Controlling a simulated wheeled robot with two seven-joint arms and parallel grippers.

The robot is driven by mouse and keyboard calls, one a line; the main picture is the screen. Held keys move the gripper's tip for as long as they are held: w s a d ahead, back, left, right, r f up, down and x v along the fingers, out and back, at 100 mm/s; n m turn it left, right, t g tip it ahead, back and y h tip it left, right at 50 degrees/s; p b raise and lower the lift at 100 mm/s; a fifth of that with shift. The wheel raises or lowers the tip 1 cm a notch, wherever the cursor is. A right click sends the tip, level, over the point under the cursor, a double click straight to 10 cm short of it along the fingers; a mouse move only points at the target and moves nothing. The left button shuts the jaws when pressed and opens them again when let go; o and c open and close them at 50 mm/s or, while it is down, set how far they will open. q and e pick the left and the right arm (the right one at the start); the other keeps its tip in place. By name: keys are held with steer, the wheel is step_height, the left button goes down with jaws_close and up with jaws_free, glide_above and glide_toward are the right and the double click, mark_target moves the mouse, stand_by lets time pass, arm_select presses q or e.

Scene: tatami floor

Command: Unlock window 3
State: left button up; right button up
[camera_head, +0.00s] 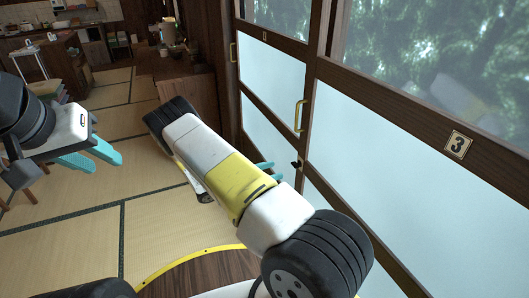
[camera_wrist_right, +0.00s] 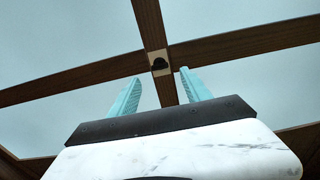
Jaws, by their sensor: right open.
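Window 3 (camera_head: 400,165) is a dark wooden frame with frosted glass at the right, marked by a "3" plate (camera_head: 459,145). A small black lock knob (camera_head: 297,164) sits on its left upright. In the right wrist view the black knob (camera_wrist_right: 159,64) is on a pale plate where the wooden bars cross. My right gripper (camera_wrist_right: 158,76) is open, its teal fingers on either side of the knob's line of sight; contact cannot be told. In the head view its fingers (camera_head: 268,170) are mostly hidden by my arm. My left gripper (camera_head: 105,166) is open and empty, away from the window.
A yellow handle (camera_head: 300,115) is above the knob, and another (camera_head: 233,52) is on the farther window panel. A wooden cabinet (camera_head: 186,100) stands beyond my right arm. Open tatami floor (camera_head: 65,215) lies to the left.

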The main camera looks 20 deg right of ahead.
mark_target(293, 165)
steer(key=shift+w+d, duration=0.2)
steer(key=shift+d, duration=1.7)
steer(key=shift+w+d, duration=0.15)
steer(key=shift+d, duration=1.75)
jaws_close()
